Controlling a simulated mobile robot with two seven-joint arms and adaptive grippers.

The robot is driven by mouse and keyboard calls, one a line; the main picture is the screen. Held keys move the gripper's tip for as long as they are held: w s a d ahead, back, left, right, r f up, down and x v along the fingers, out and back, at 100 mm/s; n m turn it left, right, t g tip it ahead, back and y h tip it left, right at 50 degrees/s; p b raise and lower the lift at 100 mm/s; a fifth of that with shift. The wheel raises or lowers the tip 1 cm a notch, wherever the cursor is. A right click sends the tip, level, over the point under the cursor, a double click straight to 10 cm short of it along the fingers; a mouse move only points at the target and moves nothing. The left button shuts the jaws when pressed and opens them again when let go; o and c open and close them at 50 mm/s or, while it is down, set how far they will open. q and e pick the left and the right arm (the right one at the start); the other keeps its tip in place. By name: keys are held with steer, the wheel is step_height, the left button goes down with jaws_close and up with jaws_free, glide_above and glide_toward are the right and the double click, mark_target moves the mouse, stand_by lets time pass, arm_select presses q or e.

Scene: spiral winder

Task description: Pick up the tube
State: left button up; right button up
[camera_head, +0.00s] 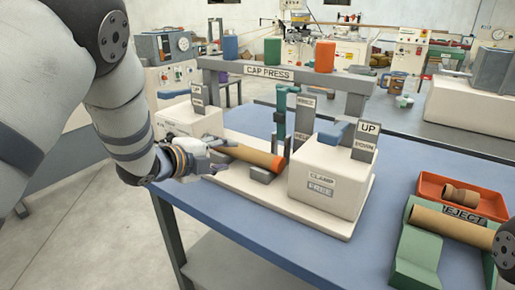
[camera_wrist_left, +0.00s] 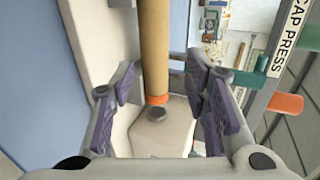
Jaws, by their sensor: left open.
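A brown cardboard tube (camera_head: 252,155) lies in the cap press (camera_head: 272,192), with an orange band at its right end. My left gripper (camera_head: 208,158) is open at the tube's left end, and its fingers hide part of that end. In the left wrist view the tube (camera_wrist_left: 154,45) runs between the two spread fingers of my left gripper (camera_wrist_left: 161,72), with gaps on both sides. An orange band shows at its near end. Another brown tube (camera_head: 450,224) rests on a green rack at the right. My right gripper is not in view.
The press's crossbar (camera_head: 335,80) stands behind the tube, and the white clamp box (camera_head: 325,180) is to its right. A red reject tray (camera_head: 430,187) holds a small brown spool (camera_head: 460,196). The blue tabletop (camera_head: 310,255) is clear in front.

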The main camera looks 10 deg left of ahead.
mark_target(243, 155)
arm_select(q)
steer(key=b+x, duration=0.1)
steer(key=x, duration=0.4)
steer(key=f+b+x, duration=0.1)
steer(key=x, duration=0.4)
steer(key=shift+s+a+f, duration=0.1)
steer(key=shift+a+f, duration=0.05)
steer(key=shift+r, duration=0.2)
steer(key=c, duration=0.8)
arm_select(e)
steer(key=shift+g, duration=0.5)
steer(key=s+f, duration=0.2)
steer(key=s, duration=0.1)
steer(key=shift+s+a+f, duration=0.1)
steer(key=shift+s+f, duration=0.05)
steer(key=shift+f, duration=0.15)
